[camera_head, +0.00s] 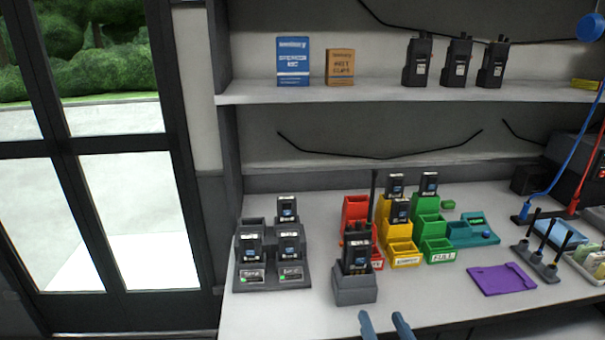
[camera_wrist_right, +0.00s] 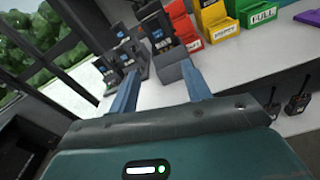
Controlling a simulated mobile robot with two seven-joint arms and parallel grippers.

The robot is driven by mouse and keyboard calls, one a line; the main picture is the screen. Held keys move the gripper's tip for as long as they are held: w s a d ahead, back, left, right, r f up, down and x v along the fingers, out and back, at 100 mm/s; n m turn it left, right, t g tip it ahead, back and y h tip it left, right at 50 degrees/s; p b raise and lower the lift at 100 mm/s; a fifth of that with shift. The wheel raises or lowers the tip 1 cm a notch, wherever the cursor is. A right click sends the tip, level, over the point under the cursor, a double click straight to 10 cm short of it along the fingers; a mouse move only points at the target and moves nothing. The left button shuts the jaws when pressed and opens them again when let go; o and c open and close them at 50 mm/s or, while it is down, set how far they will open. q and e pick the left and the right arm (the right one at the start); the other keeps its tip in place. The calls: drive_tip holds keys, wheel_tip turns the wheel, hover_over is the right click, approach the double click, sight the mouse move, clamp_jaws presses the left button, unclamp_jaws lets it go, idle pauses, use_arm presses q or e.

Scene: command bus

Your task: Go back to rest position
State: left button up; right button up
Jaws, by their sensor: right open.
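My right gripper (camera_head: 385,326) shows at the bottom of the head view, its two blue-grey fingers apart with nothing between them. It is at the front edge of the worktop, in front of a grey charger (camera_head: 354,291) that holds an upright black radio (camera_head: 357,252). In the right wrist view the two fingers of my right gripper (camera_wrist_right: 158,85) are spread and empty, with the worktop beyond them. My left gripper is not in either view.
A multi-slot charger (camera_head: 272,278) with several batteries stands on the left of the worktop. Red, yellow and green bins (camera_head: 403,260) stand in the middle. A purple mat (camera_head: 502,279) lies to the right. Above is a shelf (camera_head: 380,93) with boxes and radios.

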use_arm(q)
drive_tip(key=p, duration=0.2)
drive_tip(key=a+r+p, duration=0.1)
drive_tip(key=p, duration=0.1)
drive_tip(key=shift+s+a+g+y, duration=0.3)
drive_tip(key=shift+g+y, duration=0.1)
use_arm(e)
drive_tip(key=s+a+f+m+g+y, duration=0.1)
drive_tip(key=s+f+m+g, duration=0.2)
drive_tip(key=m, duration=1.2)
drive_tip(key=s+a+f+m+g+y, duration=0.1)
drive_tip(key=s+f+m+g, duration=0.2)
drive_tip(key=s+f+m, duration=0.6)
drive_tip(key=f+m, duration=0.1)
drive_tip(key=m, duration=0.5)
drive_tip(key=shift+m+g, duration=0.3)
drive_tip(key=shift+m, duration=0.1)
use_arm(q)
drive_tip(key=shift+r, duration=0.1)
use_arm(e)
drive_tip(key=shift+a, duration=0.1)
